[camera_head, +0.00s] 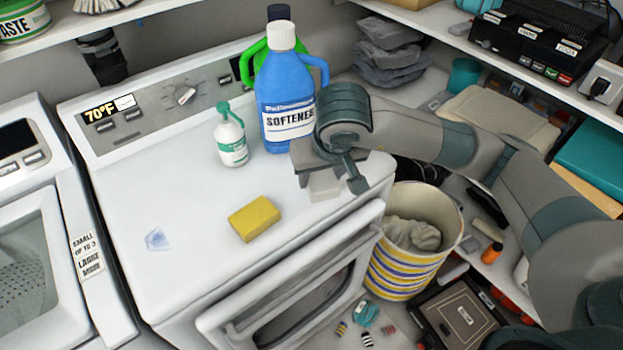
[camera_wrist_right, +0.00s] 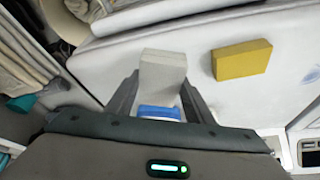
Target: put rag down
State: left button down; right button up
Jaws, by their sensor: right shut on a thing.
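The rag (camera_head: 325,186) shows as a pale grey-white, flat block below my right gripper (camera_head: 328,182), over the right edge of the white dryer top (camera_head: 175,185). In the right wrist view the rag (camera_wrist_right: 163,72) lies between the two dark fingers of my right gripper (camera_wrist_right: 160,85), which is shut on it. A blue patch (camera_wrist_right: 160,112) shows at its near end. I cannot tell whether the rag touches the dryer top. My left gripper is not in view.
A yellow sponge (camera_head: 254,218) lies on the dryer top. A white pump bottle (camera_head: 231,138) and a blue softener bottle (camera_head: 285,95) stand behind it. A striped basket (camera_head: 398,272) holding cloth stands right of the dryer. The front left of the dryer top is mostly clear.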

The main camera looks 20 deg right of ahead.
aim_at(312, 181)
jog(key=w+f, duration=0.1)
jog(key=w+a+f+p, duration=0.1)
jog(key=w, duration=0.1)
jog(key=shift+w+f, duration=0.1)
jog(key=shift+w, duration=0.15)
jog(key=shift+s+f+p, duration=0.1)
jog(key=shift+f+p, duration=0.8)
jog(key=shift+f, duration=1.05)
jog(key=shift+f, duration=0.1)
jog(key=shift+f, duration=0.15)
jog(key=o, duration=1.1)
